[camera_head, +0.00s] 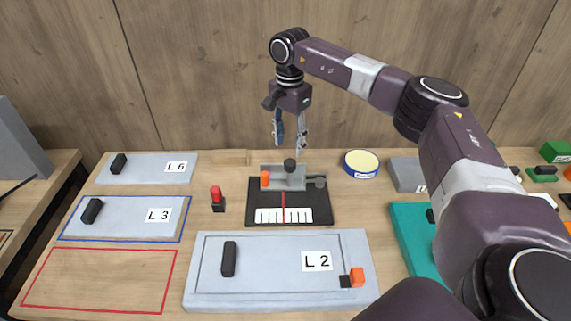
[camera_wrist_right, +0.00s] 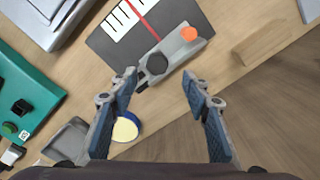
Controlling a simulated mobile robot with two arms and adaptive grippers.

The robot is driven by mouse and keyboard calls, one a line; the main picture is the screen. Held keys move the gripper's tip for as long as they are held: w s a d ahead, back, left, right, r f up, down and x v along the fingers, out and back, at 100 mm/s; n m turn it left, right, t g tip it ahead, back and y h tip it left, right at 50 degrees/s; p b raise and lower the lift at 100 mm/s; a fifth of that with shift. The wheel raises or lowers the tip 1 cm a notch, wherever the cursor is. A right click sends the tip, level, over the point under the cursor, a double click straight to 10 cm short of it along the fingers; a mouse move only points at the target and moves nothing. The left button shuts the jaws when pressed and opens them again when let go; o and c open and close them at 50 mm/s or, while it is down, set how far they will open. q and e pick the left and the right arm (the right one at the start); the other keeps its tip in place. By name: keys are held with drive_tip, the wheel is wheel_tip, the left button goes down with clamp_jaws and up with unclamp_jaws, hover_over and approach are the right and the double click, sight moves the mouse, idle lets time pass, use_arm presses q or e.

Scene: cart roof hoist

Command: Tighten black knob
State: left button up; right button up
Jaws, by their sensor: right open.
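The black knob (camera_head: 290,164) stands on a small grey fixture (camera_head: 270,171) at the back of a dark plate with a white scale (camera_head: 284,215). In the right wrist view the knob (camera_wrist_right: 157,63) is a dark round top on the grey fixture, with an orange knob (camera_wrist_right: 188,34) beside it. My right gripper (camera_head: 289,148) points down above the fixture, its fingers apart and empty. In the wrist view the right gripper (camera_wrist_right: 161,85) has the knob just beyond its fingertips, nearer the left finger, not between them. My left gripper is not in view.
Panels marked L 6 (camera_head: 145,168), L 3 (camera_head: 122,217) and L 2 (camera_head: 277,290) lie on the wooden table. A red-topped peg (camera_head: 217,197) stands left of the plate. A yellow-topped round tin (camera_head: 361,164) and a teal panel (camera_head: 410,238) are to the right.

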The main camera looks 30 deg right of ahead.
sight(290, 161)
drive_tip(key=shift+f, duration=0.4)
drive_tip(key=f, duration=0.2)
drive_tip(key=f+p, duration=0.2)
drive_tip(key=f, duration=0.1)
drive_tip(key=shift+s+f, duration=0.3)
drive_tip(key=shift+f, duration=0.05)
drive_tip(key=shift+w+f, duration=0.1)
drive_tip(key=shift+f, duration=0.25)
drive_tip(key=shift+r, duration=0.1)
drive_tip(key=shift+c, duration=1)
drive_tip(key=c, duration=1)
drive_tip(key=shift+o, duration=0.2)
